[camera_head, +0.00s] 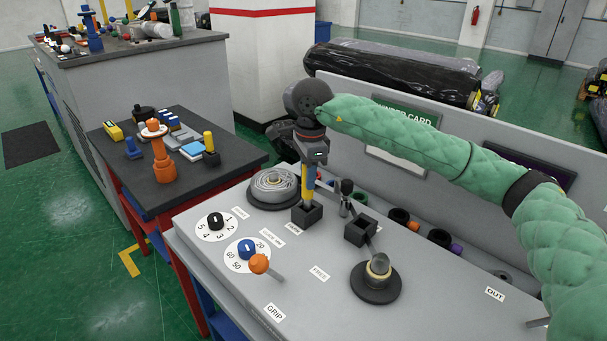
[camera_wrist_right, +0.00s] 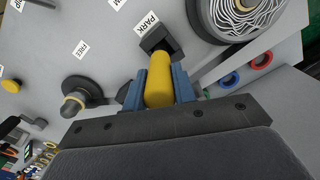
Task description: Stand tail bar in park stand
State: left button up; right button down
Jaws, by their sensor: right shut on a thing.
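The tail bar is a yellow bar (camera_head: 309,179), upright in the head view. My right gripper (camera_head: 311,165) comes down from above and is shut on it. In the right wrist view the yellow bar (camera_wrist_right: 158,82) sits between the blue fingers of my right gripper (camera_wrist_right: 158,92). The park stand is a dark square holder (camera_head: 307,215) directly below the bar; it also shows beyond the bar in the right wrist view (camera_wrist_right: 155,38), beside the PARK label. The bar's lower end is at the stand's opening; how deep it sits is hidden. My left gripper is out of view.
A coiled grey strip on a round base (camera_head: 274,186) stands close left of the park stand. A second square holder (camera_head: 360,231) and a round dark base with a post (camera_head: 376,280) stand to the right. Dials and an orange knob (camera_head: 259,264) are in front.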

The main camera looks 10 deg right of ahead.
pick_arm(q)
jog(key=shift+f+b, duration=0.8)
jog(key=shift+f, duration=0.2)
pick_arm(e)
jog(key=shift+f, duration=1.2)
jog(key=c, duration=1.1)
grip_release()
jog(key=shift+o, duration=0.2)
jog(key=shift+r, duration=0.1)
jog(key=r+p, duration=0.1)
jog(key=r, duration=0.3)
jog(key=r+p, duration=0.1)
jog(key=r, duration=0.4)
jog(key=shift+s+d, duration=0.1)
jog(key=shift+s, duration=0.1)
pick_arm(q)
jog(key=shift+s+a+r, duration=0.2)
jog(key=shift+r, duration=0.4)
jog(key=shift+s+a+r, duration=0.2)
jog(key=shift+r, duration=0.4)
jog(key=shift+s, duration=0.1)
pick_arm(e)
jog(key=shift+f, duration=0.15)
